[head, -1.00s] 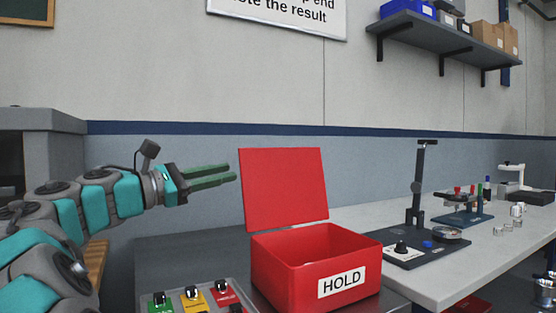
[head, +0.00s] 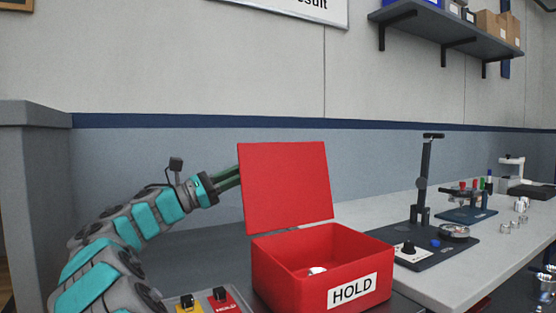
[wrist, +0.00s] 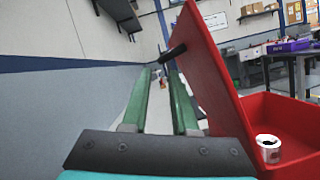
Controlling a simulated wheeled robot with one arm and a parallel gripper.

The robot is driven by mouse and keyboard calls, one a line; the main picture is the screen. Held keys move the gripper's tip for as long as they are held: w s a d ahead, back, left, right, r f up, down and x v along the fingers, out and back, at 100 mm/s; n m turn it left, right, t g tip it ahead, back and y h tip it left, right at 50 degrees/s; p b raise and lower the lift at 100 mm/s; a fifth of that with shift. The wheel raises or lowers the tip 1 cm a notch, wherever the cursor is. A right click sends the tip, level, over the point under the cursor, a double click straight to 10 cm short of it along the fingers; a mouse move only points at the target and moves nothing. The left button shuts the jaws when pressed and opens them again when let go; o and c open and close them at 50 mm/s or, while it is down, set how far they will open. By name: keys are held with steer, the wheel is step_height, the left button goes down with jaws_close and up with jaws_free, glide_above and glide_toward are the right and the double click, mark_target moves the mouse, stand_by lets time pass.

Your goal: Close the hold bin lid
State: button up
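The red HOLD bin (head: 310,285) stands on a dark surface with its lid (head: 285,188) raised, close to upright. A dark tab (wrist: 173,52) shows near the fingertips; contact cannot be told.
A panel with yellow and red switches (head: 205,302) sits in front left of the bin. A light bench (head: 455,275) to the right carries a black gauge stand (head: 425,190) and small metal parts. A wall shelf (head: 450,33) hangs above. The wall is behind the lid.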

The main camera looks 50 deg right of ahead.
mark_target(277, 158)
steer(key=x, duration=0.8)
steer(key=shift+d+f, duration=0.1)
jaws_close()
stand_by(1.4)
